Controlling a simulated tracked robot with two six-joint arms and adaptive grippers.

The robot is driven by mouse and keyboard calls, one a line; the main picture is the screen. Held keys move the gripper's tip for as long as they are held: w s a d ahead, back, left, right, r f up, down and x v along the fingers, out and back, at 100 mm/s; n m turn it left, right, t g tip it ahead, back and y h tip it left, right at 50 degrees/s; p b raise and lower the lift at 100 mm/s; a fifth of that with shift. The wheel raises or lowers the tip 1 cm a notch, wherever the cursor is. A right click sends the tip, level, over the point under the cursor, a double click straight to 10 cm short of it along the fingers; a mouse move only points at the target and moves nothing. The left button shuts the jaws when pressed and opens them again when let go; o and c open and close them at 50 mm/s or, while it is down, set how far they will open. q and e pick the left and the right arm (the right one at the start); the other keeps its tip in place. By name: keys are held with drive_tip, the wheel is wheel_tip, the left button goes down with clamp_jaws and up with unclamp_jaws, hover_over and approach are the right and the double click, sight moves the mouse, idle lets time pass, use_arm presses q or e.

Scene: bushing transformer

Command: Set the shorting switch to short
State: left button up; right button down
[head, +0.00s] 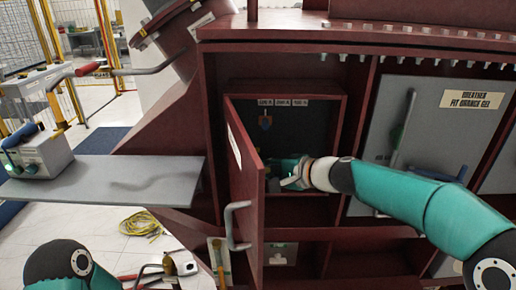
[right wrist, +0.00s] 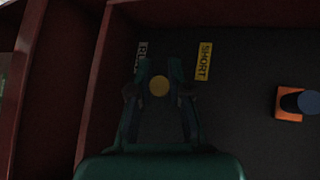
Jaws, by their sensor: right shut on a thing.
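The shorting switch shows in the right wrist view as a round yellow knob end (right wrist: 159,86) on a dark panel. Above it are a white label (right wrist: 141,54), partly hidden by a finger and starting "RU", and a yellow SHORT label (right wrist: 204,61). My right gripper (right wrist: 160,72) is shut on the switch, one finger on each side. Which label the switch points at cannot be told. In the head view my right gripper (head: 288,178) reaches into the open dark red cabinet, and the switch is hidden there. My left gripper is out of view.
The cabinet door (head: 245,165) stands open left of my right arm, its handle (head: 236,226) near the bottom. An orange block (right wrist: 289,103) with a dark knob is right of the switch. A grey closed door (head: 425,115) is on the right. A grey shelf (head: 130,178) juts out left.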

drive_tip(key=shift+w+d+r+m+g+p, duration=0.2)
drive_tip(key=shift+d+r+m+g+p, duration=0.15)
drive_tip(key=shift+p, duration=0.35)
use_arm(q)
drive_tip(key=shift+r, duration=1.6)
use_arm(e)
drive_tip(key=shift+w+r+m+g+h, duration=0.2)
drive_tip(key=shift+m+g+h, duration=0.3)
drive_tip(key=shift+g, duration=0.45)
drive_tip(key=c, duration=1.5)
unclamp_jaws()
drive_tip(key=o, duration=0.4)
drive_tip(key=shift+d, duration=0.15)
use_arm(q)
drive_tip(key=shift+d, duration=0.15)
use_arm(e)
drive_tip(key=shift+s+a, duration=0.1)
drive_tip(key=shift+a, duration=0.15)
drive_tip(key=shift+d, duration=0.1)
